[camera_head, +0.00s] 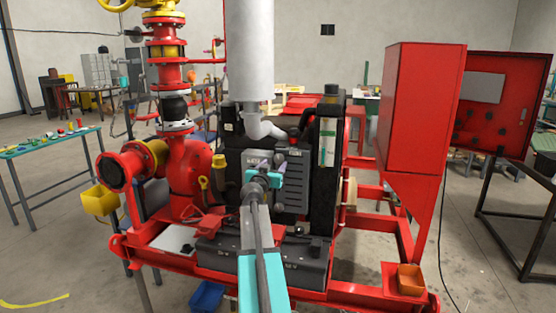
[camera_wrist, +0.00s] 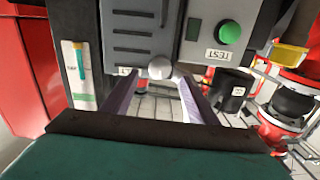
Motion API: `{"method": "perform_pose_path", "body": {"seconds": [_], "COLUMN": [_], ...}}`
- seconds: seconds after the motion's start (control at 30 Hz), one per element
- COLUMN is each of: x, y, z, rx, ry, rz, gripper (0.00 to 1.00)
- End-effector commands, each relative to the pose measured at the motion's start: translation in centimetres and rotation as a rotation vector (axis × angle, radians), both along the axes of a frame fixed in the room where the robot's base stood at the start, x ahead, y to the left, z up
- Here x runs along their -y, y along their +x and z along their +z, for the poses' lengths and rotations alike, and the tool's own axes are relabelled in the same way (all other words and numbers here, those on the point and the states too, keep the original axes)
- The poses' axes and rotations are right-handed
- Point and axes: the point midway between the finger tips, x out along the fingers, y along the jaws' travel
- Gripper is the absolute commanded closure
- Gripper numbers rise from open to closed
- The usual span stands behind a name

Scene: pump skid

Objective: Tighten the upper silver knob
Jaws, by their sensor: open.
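A round silver knob (camera_wrist: 160,67) sits on the dark grey panel (camera_wrist: 135,35) in the wrist view, with part of a white label beside it. Only this silver knob shows clearly, and I cannot tell from the picture whether it is the upper one. My gripper (camera_wrist: 158,78) is open, its two pale purple fingers pointing at the panel, one on each side of the knob. I cannot tell whether they touch it. In the head view my gripper (camera_head: 260,166) is in front of the engine's control panel (camera_head: 292,182), and my arm hides the knob.
A green button (camera_wrist: 229,32) sits near an upside-down TEST label. A black cylindrical part (camera_wrist: 232,92) and red pipework (camera_wrist: 285,130) are close on the right in the wrist view. A red cabinet (camera_head: 420,108) stands right of the engine.

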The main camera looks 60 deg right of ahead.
Motion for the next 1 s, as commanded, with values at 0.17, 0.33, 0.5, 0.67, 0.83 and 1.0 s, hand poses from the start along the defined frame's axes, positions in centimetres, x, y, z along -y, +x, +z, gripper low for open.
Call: {"method": "perform_pose_path", "body": {"seconds": [0.17, 0.33, 0.5, 0.67, 0.83, 1.0], "x": [1.9, 3.4, 4.7, 5.4, 5.6, 5.6], "y": [0.6, 1.1, 1.5, 1.7, 1.8, 1.7], "z": [0.2, 0.2, 0.1, 0.1, 0.0, 0.0], "rx": [0.000, 0.000, 0.000, 0.000, 0.000, 0.000], "ry": [0.000, 0.000, 0.001, 0.000, 0.000, 0.000], "rz": [-0.001, -0.001, -0.001, -0.001, 0.000, 0.000], "gripper": [0.47, 0.47, 0.47, 0.47, 0.47, 0.47]}}
